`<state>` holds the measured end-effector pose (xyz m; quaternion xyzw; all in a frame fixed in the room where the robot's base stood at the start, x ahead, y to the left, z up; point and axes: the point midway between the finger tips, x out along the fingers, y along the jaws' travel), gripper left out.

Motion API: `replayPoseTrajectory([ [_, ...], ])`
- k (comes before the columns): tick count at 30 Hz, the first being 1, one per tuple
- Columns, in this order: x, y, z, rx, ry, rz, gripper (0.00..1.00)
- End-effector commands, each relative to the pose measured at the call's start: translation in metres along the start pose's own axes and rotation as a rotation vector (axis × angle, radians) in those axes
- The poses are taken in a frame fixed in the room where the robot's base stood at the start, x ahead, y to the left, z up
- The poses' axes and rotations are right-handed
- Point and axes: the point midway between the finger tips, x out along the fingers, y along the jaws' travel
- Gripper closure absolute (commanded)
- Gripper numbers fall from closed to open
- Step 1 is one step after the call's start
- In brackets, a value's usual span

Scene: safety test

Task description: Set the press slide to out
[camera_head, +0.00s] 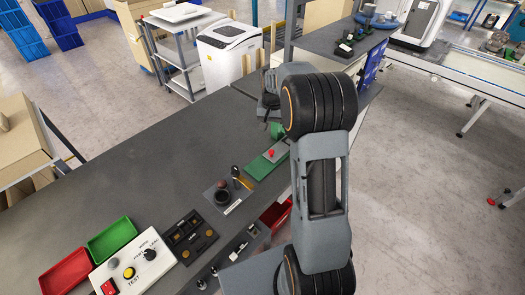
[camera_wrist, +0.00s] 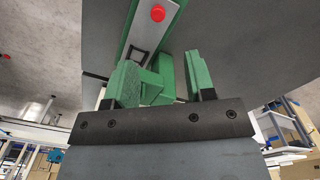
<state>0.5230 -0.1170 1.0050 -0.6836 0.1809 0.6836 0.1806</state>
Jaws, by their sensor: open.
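The press (camera_head: 252,165) is a green base near the right edge of the grey bench, with a grey plate and a red knob (camera_head: 270,153) on top. In the wrist view the red knob (camera_wrist: 158,13) sits at the top, on the light grey plate (camera_wrist: 152,32) between green edges. My gripper (camera_head: 276,130) is just beyond the press in the head view, partly hidden by my arm. In the wrist view my gripper (camera_wrist: 162,82) has its green fingers apart, short of the knob. A green block shows between them; I cannot tell whether they touch it. The slide's position is unclear.
Left of the press are a dark round knob on a plate (camera_head: 222,197), a dark switch panel (camera_head: 190,238) and a white TEST box (camera_head: 133,262). Red (camera_head: 66,272) and green (camera_head: 112,238) trays lie at the left. The bench's far middle (camera_head: 180,125) is clear.

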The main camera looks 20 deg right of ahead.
Motion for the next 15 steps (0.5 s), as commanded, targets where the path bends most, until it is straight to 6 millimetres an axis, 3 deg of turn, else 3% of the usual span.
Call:
replayPoseTrajectory([
  [15, 0.092, -0.002, 0.001, -0.003, -0.003, 0.001, 0.50],
])
